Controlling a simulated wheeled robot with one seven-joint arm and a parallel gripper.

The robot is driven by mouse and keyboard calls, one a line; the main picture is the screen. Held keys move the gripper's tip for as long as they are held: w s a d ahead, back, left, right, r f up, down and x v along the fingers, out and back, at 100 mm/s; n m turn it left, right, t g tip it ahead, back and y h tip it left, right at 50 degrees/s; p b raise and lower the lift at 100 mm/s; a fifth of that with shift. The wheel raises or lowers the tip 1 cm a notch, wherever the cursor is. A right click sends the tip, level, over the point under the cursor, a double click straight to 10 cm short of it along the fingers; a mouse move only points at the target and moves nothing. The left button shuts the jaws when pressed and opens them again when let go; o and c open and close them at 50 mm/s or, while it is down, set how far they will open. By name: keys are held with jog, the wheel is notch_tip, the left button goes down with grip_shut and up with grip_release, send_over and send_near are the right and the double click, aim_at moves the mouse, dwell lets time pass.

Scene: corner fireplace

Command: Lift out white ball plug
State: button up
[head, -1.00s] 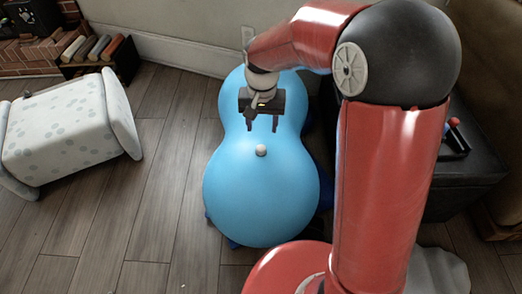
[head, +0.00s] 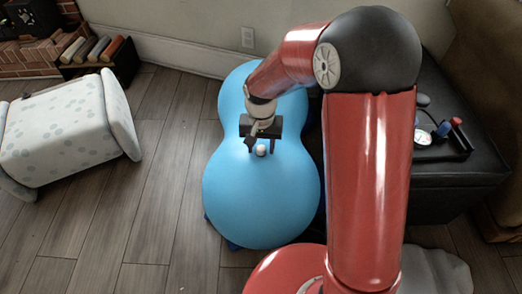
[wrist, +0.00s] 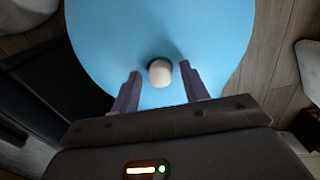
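The white ball plug (head: 261,150) sits on top of the blue peanut-shaped inflatable ball (head: 250,205), on its nearer lobe. In the wrist view the plug (wrist: 160,73) is a round white knob with a dark shadow around it. My gripper (head: 260,150) points down over the blue ball. In the wrist view its two fingers (wrist: 160,80) are apart, one on each side of the plug, with a gap on both sides. I cannot tell how far the fingertips are above the blue surface. The lower part of the plug is hidden.
A black ottoman (head: 470,185) on the right bears a dark tray (head: 450,152) with small items. A white spotted padded seat (head: 65,135) stands at left. Wood floor (head: 150,190) is clear between.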

jog(key=c, duration=0.8)
jog(key=shift+r, duration=0.15)
